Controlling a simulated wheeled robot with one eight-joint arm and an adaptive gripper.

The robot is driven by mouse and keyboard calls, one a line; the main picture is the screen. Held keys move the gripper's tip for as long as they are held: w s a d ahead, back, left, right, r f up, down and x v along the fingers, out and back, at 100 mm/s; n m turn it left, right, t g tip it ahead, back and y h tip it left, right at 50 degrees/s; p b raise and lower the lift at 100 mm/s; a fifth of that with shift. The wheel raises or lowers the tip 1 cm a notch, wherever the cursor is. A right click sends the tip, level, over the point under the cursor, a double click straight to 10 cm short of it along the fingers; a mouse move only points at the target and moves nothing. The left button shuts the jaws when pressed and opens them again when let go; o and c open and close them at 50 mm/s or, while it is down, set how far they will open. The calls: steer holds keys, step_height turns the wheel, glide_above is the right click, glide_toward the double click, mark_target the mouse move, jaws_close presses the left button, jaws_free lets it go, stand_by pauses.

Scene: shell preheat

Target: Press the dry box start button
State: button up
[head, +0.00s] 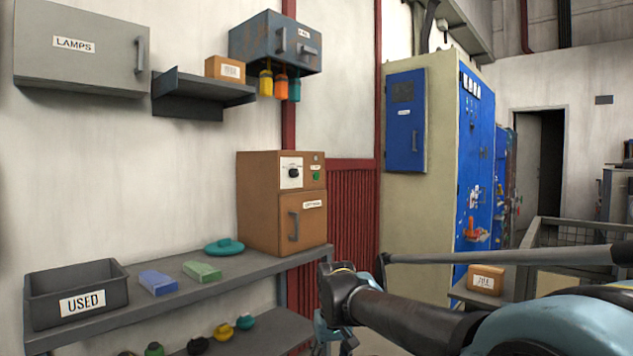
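The dry box appears to be the brown cabinet (264,224) standing at the right end of the grey wall bench. Its upper front has a white panel with a black knob (293,173). Right of the knob is a green button (316,176), with a small label and a small red spot above it. Below is a closed door (312,229) with a grey handle and a label too small to read surely. My arm reaches in from the lower right, its visible end in front of and below the cabinet, apart from the button. My gripper does not show.
The grey bench (200,300) holds a bin marked USED (80,298), blue and green blocks and a teal object (224,247). A wall shelf (200,95) and grey cabinets hang above. A blue electrical cabinet (475,150) and a railing stand right.

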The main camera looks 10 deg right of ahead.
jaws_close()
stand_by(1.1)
